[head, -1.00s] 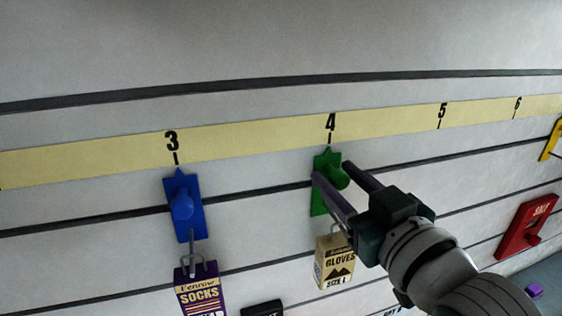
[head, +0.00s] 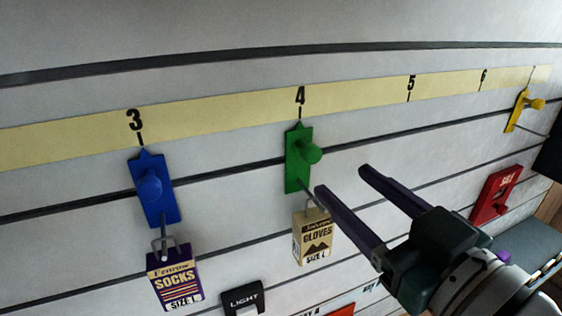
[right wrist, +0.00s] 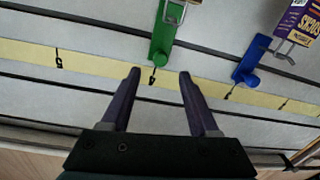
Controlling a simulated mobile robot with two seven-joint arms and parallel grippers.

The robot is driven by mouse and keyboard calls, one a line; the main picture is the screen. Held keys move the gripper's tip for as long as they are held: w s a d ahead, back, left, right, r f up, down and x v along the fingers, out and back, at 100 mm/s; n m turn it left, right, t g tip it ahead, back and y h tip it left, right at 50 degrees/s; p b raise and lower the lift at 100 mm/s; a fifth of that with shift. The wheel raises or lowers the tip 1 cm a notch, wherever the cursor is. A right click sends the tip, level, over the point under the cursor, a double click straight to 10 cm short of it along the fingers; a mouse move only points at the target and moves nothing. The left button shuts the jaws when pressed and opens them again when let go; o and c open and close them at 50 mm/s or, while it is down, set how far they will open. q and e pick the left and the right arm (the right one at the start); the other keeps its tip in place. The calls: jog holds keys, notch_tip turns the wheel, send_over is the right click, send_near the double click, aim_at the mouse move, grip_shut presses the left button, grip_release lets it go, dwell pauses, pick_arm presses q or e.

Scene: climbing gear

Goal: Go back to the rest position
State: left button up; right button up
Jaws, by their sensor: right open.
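My right gripper (head: 342,180) is open and empty in the head view, in front of the wall and to the right of the green hook (head: 297,172). In the right wrist view its two fingers (right wrist: 160,75) are apart, with nothing between them but wall behind. The green hook, also in the right wrist view (right wrist: 161,42), sits under number 4 and carries a pack of gloves (head: 313,238). The gripper looks clear of the knob, though the depth is hard to judge. My left gripper is not in view.
A blue hook (head: 155,205) under number 3 carries a socks pack (head: 175,278). A dark light pack (head: 243,298) is low. A yellow numbered strip (head: 220,110) crosses the slatted wall.

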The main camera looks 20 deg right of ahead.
jog(key=shift+s, duration=0.5)
jog(key=s+f+g+h, duration=0.1)
jog(key=s+f+g, duration=0.3)
jog(key=s+g, duration=0.35)
jog(key=s+f+g, duration=0.4)
jog(key=s+g, duration=0.3)
jog(key=s, duration=0.2)
notch_tip(320, 180, up, 26)
jog(key=p, duration=2.6)
jog(key=shift+a+f+m, duration=0.15)
jog(key=shift+f+m, duration=0.05)
jog(key=shift+m, duration=0.2)
